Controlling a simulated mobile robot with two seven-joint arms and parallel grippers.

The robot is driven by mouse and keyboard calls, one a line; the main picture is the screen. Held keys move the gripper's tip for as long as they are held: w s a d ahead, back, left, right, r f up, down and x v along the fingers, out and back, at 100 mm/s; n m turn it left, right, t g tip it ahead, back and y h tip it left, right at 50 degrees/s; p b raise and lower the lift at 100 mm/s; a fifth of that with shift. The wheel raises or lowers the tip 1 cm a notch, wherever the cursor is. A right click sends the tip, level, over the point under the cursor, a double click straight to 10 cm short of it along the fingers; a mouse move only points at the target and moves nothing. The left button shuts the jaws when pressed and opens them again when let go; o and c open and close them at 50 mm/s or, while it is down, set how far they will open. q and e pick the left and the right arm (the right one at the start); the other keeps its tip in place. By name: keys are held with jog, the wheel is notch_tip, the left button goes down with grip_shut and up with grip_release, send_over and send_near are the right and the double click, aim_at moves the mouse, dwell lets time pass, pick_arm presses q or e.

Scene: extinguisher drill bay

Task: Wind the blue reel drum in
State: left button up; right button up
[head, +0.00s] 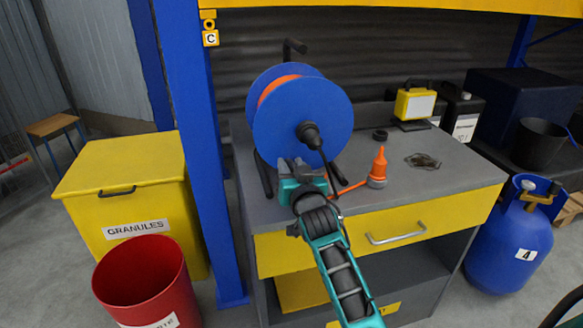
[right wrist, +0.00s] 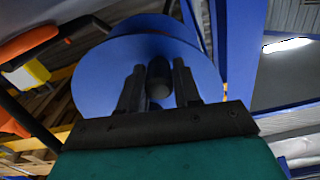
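The blue reel drum (head: 318,118) stands on its black frame on the grey bench, with orange hose wound between its discs. A black hub (head: 308,133) sits at its face, and a thin black rod runs down from it. My right gripper (head: 295,166) is just below the hub, in front of the drum's lower edge. In the right wrist view its two dark fingers (right wrist: 158,85) stand apart before the blue drum (right wrist: 105,60). A rounded black knob (right wrist: 159,78) shows between them; I cannot tell whether they touch it. My left gripper is not in view.
An orange nozzle (head: 378,168) stands on the bench right of the drum, near a yellow lamp (head: 415,103). A blue post (head: 190,130) rises close left. A yellow granules bin (head: 130,170), red bucket (head: 142,275) and blue gas cylinder (head: 508,240) stand around the bench.

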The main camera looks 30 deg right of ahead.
grip_shut()
jog(key=shift+r, duration=0.2)
dwell(0.3)
